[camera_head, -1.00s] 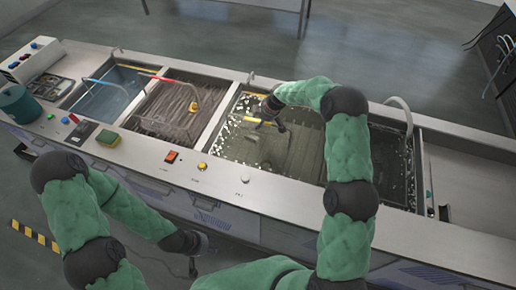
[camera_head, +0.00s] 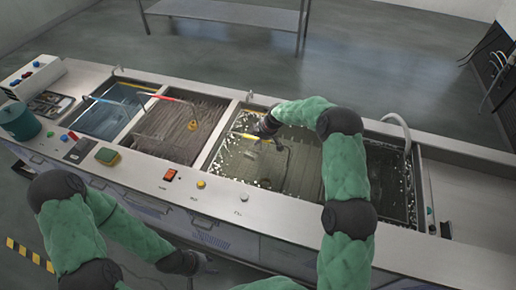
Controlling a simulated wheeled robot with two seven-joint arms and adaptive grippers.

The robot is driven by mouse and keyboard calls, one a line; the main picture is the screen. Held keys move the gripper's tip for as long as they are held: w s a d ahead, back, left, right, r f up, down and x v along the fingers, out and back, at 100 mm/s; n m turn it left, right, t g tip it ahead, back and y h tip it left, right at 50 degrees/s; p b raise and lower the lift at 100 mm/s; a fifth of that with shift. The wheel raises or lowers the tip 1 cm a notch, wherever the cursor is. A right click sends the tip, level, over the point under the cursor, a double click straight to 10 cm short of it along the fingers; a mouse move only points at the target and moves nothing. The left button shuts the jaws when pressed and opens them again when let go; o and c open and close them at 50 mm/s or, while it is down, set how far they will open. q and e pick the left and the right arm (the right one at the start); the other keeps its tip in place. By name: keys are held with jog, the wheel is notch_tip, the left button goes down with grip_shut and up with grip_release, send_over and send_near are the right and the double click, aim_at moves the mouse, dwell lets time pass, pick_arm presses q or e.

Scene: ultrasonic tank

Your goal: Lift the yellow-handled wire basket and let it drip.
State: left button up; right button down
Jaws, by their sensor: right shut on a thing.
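The yellow-handled wire basket shows mainly by its yellow handle (camera_head: 246,136) over the third tank (camera_head: 236,176). Its wire body is hard to make out against the murky, speckled liquid. My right gripper (camera_head: 277,140) is at the handle, pointing down, and is shut on it. The fingers are small and partly hidden by the wrist. My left gripper (camera_head: 202,265) hangs low in front of the bench, away from the tanks. Its fingers are too dark and small to read.
The second tank (camera_head: 205,145) holds a red-handled basket (camera_head: 172,98). The first tank (camera_head: 106,112) holds clear blue liquid. A curved pipe (camera_head: 399,122) stands at the right tank.

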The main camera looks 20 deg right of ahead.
notch_tip(320, 180, up, 22)
jog(key=p, duration=0.7)
jog(key=shift+r, duration=0.25)
dwell(1.0)
jog(key=shift+w, duration=0.1)
dwell(5.0)
